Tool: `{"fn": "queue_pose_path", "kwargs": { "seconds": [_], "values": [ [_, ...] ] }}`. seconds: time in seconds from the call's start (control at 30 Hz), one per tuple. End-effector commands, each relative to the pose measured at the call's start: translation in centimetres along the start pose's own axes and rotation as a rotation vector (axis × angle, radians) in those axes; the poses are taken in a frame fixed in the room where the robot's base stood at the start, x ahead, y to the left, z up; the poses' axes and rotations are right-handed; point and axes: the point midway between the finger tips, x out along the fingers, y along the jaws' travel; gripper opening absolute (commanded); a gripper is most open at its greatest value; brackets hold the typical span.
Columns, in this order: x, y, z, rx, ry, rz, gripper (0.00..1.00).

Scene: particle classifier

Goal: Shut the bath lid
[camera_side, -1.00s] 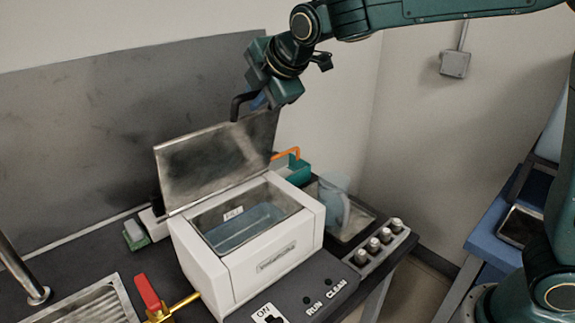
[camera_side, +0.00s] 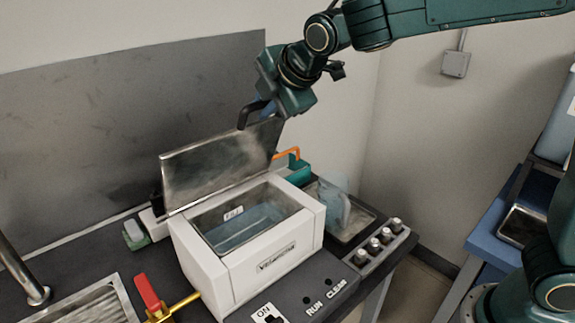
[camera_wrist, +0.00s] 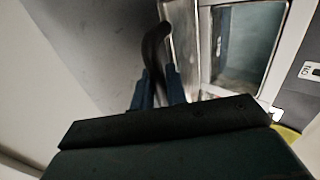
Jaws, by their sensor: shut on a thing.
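The white bath (camera_side: 262,262) stands on the dark bench with its metal lid (camera_side: 220,163) raised and leaning back from the rear edge. Blue liquid and a small white label show inside the open basin (camera_side: 243,222). A black curved handle (camera_side: 252,112) rises at the lid's top edge. My gripper (camera_side: 268,106) is shut on this handle, above the lid's upper right corner. In the wrist view the two blue fingers (camera_wrist: 158,88) close around the black handle (camera_wrist: 153,45), with the lid's edge and the open basin (camera_wrist: 243,45) to the right.
A red-handled brass valve (camera_side: 150,295) is at the front left, by a metal drain rack (camera_side: 90,308). A teal item with an orange handle (camera_side: 295,165) stands behind.

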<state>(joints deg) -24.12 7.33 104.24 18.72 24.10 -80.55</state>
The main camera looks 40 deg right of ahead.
Motion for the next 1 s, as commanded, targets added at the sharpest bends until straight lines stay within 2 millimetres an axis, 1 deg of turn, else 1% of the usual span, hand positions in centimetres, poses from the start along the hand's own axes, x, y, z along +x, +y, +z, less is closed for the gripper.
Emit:
{"fn": "queue_pose_path", "kwargs": {
  "seconds": [0.17, 0.73, 1.0],
  "values": [
    [-0.2, -0.4, 0.0, -0.001, 0.001, 0.000, 0.04],
    [-1.0, -3.0, 0.0, -0.002, 0.001, 0.000, 0.04],
    [-1.1, -3.2, 0.0, -0.001, 0.001, 0.000, 0.04]
  ]
}}
